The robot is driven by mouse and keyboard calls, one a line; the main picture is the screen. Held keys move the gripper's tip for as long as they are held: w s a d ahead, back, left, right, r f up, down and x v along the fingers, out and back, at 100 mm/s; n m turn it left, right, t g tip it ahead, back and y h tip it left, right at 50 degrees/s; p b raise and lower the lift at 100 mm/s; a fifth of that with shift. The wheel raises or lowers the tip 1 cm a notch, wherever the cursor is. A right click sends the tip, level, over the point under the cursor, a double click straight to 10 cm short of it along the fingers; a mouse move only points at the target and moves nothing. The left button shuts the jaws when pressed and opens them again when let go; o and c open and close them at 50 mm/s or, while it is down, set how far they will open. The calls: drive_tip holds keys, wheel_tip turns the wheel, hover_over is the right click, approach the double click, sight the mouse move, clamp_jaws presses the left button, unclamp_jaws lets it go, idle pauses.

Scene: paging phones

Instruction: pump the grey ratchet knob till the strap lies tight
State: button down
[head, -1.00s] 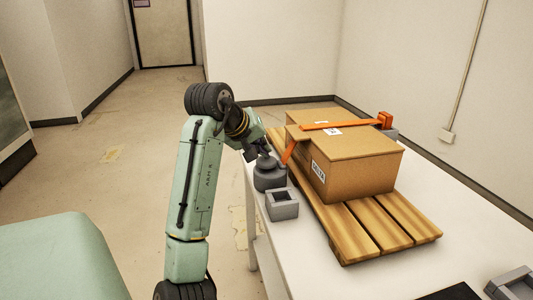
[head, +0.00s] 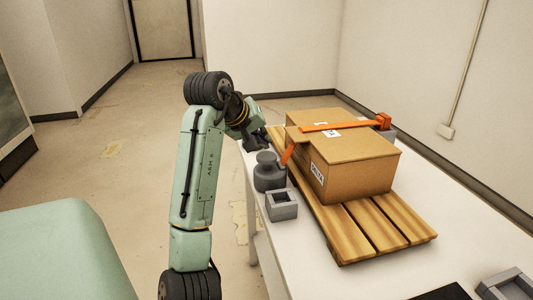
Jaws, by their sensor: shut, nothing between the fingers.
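The grey ratchet knob (head: 266,157) sits on top of a round grey ratchet body (head: 269,178) at the table's left edge. Whether the strap lies tight is too small to tell. My gripper (head: 259,144) is shut and empty, just above and behind the knob, and looks apart from it. My arm partly hides the fingers.
The box stands on a wooden pallet (head: 350,243) on a white table (head: 310,274). An orange block (head: 383,121) stands at the strap's far right end. A hollow grey square block (head: 281,205) sits in front of the ratchet. Another grey piece (head: 505,288) is at the lower right.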

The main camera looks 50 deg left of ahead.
sight(263, 154)
drive_tip(key=shift+r+p, duration=2)
drive_tip(key=shift+r, duration=0.4)
drive_tip(key=shift+f, duration=0.1)
